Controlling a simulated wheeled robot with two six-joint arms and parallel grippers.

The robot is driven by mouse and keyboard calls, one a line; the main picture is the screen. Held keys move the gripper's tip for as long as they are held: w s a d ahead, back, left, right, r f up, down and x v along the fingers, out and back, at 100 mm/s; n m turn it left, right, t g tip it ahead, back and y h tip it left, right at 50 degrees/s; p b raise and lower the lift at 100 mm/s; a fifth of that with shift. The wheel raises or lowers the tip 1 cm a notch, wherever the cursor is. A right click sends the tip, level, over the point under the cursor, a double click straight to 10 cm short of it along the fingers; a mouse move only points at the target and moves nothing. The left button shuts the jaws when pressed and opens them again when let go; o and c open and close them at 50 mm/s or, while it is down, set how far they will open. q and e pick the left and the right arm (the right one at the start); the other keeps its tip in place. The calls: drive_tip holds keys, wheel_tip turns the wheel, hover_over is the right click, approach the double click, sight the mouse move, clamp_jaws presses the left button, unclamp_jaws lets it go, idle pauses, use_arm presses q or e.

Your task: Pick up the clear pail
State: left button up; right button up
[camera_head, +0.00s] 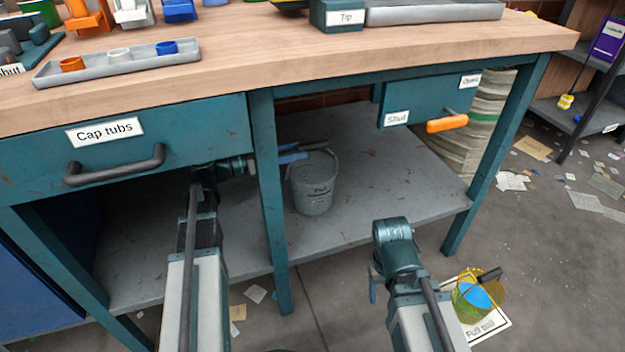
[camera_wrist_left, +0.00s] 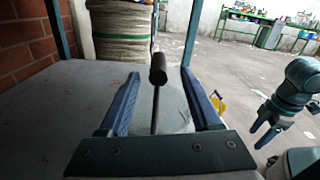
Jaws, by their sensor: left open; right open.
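My left gripper (camera_head: 300,152) reaches under the bench from the left, at the pail's top. In the left wrist view my left gripper (camera_wrist_left: 160,78) is open, its two blue fingers either side of the pail's dark handle grip (camera_wrist_left: 158,68). The pale pail body (camera_wrist_left: 172,112) shows beyond and below. I cannot tell whether the fingers touch the handle. My right gripper (camera_head: 373,284) hangs in front of the shelf, empty and open.
A yellow see-through pail (camera_head: 470,300) with blue contents stands on a labelled card on the floor at right. The bench leg (camera_head: 270,210) stands between my left arm and the pail. The drawer (camera_head: 425,100) with an orange handle hangs above right. The shelf's right part is clear.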

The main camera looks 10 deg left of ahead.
sight(307, 148)
use_arm(q)
drive_tip(key=shift+x, duration=2.85)
clamp_jaws()
